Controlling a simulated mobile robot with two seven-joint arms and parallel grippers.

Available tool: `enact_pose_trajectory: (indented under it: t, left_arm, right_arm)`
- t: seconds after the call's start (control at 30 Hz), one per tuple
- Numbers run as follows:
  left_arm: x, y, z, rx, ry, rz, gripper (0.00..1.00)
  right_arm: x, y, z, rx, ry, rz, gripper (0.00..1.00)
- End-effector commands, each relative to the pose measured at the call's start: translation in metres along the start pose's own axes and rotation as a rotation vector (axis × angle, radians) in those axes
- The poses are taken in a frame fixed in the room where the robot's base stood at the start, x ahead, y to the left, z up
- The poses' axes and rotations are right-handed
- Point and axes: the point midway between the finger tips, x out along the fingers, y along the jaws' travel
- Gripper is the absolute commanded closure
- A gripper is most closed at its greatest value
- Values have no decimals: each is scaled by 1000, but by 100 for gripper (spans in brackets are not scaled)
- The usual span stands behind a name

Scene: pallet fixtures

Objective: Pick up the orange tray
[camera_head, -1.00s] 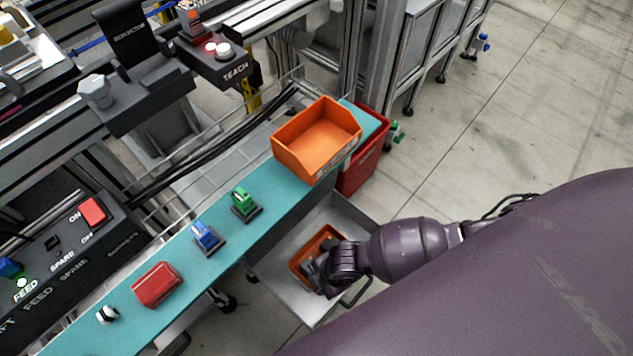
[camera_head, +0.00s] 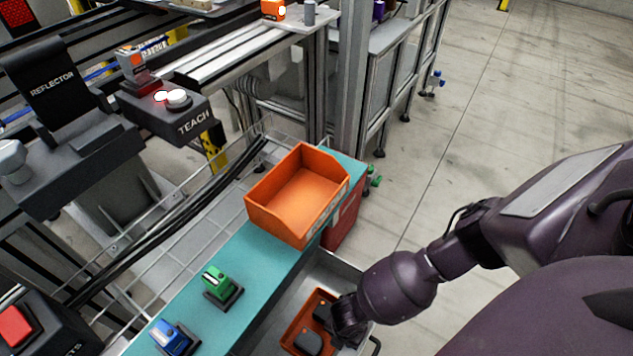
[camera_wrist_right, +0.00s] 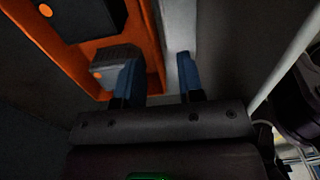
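An orange tray (camera_head: 296,322) with dark grey blocks (camera_head: 308,343) in it lies in an open metal drawer, at the bottom of the head view. My right gripper (camera_head: 342,318) is down at the tray's right side; my arm hides part of the tray. In the right wrist view the orange tray (camera_wrist_right: 62,55) fills the upper left, and a dark block with an orange dot (camera_wrist_right: 115,66) sits inside it. My right gripper (camera_wrist_right: 160,78) is open there, its two blue fingers apart near the tray's side wall. Contact cannot be told. My left gripper is not in view.
A larger, empty orange bin (camera_head: 305,190) stands on the teal shelf (camera_head: 255,265) above the drawer. Green (camera_head: 217,283) and blue (camera_head: 172,337) parts sit on the shelf. A red bin (camera_head: 343,220) is behind the shelf end. The floor at right is open.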

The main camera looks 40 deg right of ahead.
Motion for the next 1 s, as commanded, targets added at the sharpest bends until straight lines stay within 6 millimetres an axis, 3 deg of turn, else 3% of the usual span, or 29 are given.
enact_pose_trajectory:
  t: [0.4, 0.77, 0.83, 1.0]
  left_arm:
    - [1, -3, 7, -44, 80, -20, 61]
    - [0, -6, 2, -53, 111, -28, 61]
    - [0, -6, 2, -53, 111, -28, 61]
    - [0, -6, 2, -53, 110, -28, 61]
  right_arm:
    - [47, 4, -4, -1, 2, -7, 65]
    - [51, 9, -1, 0, -1, 2, 65]
    - [51, 9, -1, 0, -1, 2, 71]
    - [51, 8, -1, 0, -1, 2, 97]
